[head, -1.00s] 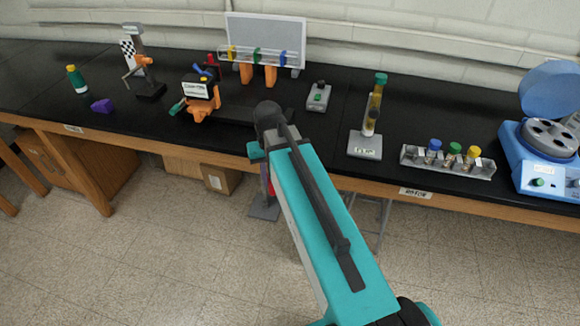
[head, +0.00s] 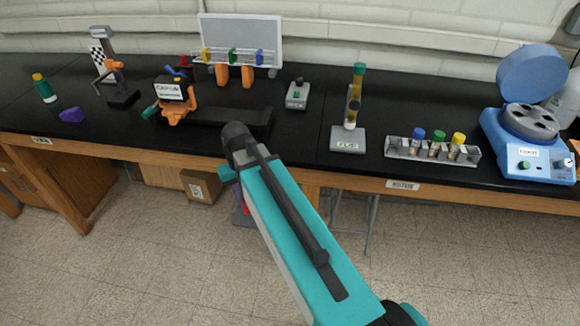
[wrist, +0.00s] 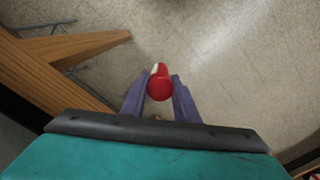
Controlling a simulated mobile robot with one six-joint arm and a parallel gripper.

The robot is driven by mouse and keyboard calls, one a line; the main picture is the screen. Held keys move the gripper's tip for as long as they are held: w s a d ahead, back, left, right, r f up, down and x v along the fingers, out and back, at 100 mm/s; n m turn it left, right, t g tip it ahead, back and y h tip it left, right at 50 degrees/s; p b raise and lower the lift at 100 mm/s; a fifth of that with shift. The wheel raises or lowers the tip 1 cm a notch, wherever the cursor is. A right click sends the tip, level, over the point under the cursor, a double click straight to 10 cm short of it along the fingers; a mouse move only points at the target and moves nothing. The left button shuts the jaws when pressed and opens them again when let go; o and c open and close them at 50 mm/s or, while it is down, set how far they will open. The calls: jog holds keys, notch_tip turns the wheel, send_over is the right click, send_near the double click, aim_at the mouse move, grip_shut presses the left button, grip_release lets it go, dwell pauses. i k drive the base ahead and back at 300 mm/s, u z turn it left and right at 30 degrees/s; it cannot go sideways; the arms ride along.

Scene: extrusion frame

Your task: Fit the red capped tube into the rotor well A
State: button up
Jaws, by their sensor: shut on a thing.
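The red capped tube (wrist: 160,84) is held between the two purple fingers of my gripper (wrist: 160,88) in the wrist view, its red cap facing the camera and the floor behind it. In the head view my arm hides most of the gripper; a bit of red shows beside it, in front of and below the bench edge. The rotor (head: 530,122) sits in the blue centrifuge (head: 520,155) at the far right of the bench. Its lid (head: 545,75) is open and several dark wells show. I cannot tell which well is A. My gripper is well left of it.
A rack (head: 400,147) with blue, green and yellow capped tubes stands left of the centrifuge. Left of that is a stand (head: 348,140) holding a tall green-capped tube. The wooden bench edge (head: 400,185) lies between my gripper and the benchtop. Open floor is in front.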

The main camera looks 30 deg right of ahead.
aim_at(532, 121)
jog(key=z, duration=1.05)
jog(key=k, duration=0.1)
jog(key=u, duration=3.1)
jog(key=k, duration=2.35)
jog(key=u, duration=0.05)
